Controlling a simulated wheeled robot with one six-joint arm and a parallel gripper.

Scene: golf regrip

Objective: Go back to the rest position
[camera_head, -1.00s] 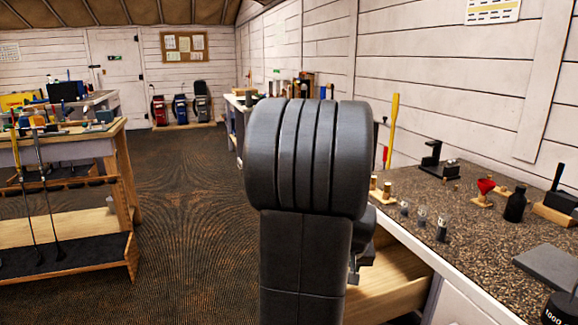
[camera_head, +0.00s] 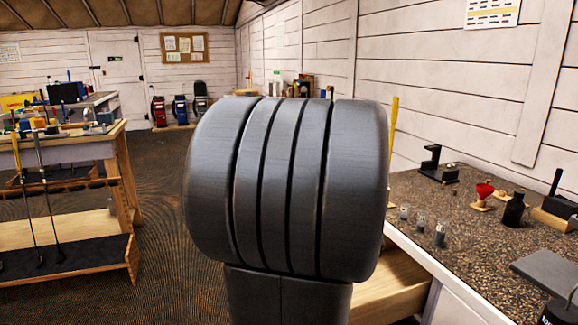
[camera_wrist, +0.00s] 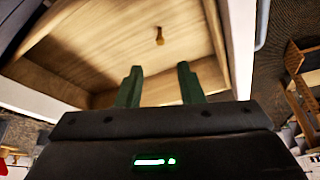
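My gripper (camera_wrist: 160,86) shows in the wrist view with its two dark green fingers apart and nothing between them. It is over or beside an open, pale wooden drawer (camera_wrist: 100,40); the exact height cannot be told. A small brownish knob-like thing (camera_wrist: 160,36) lies in or on the drawer, apart from the fingers. In the head view a thick dark link of my arm fills the middle and hides my gripper. Part of the open drawer (camera_head: 402,285) shows to the right of that link.
A wooden bench with a club rack (camera_head: 60,260) stands left. Carpet between is clear.

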